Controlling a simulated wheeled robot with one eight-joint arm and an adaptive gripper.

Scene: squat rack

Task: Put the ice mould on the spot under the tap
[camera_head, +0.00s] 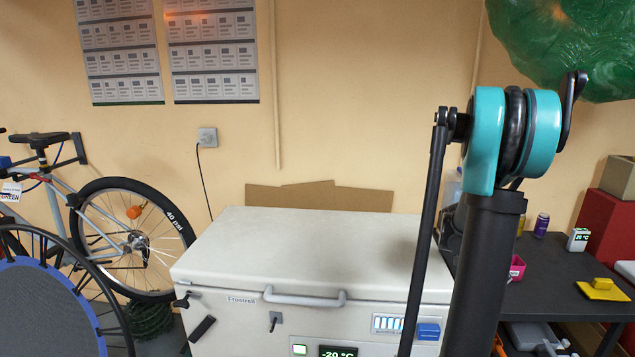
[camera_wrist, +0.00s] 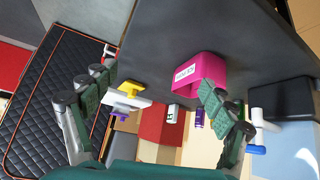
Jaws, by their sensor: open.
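My gripper (camera_wrist: 155,92) is open and empty in the wrist view, its two green fingers spread wide. A pink box-like thing with a white label (camera_wrist: 198,73) is on the dark table just beyond the right fingertip, apart or touching I cannot tell. It also shows in the head view (camera_head: 517,268), partly behind my arm. A white piece with a purple part (camera_wrist: 126,103) is near the left finger. I cannot tell which thing is the ice mould. No tap or spot under it is clearly seen; a clear container (camera_head: 452,186) is half hidden behind my arm.
A white chest freezer (camera_head: 300,250) and a bicycle (camera_head: 120,235) are to the left.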

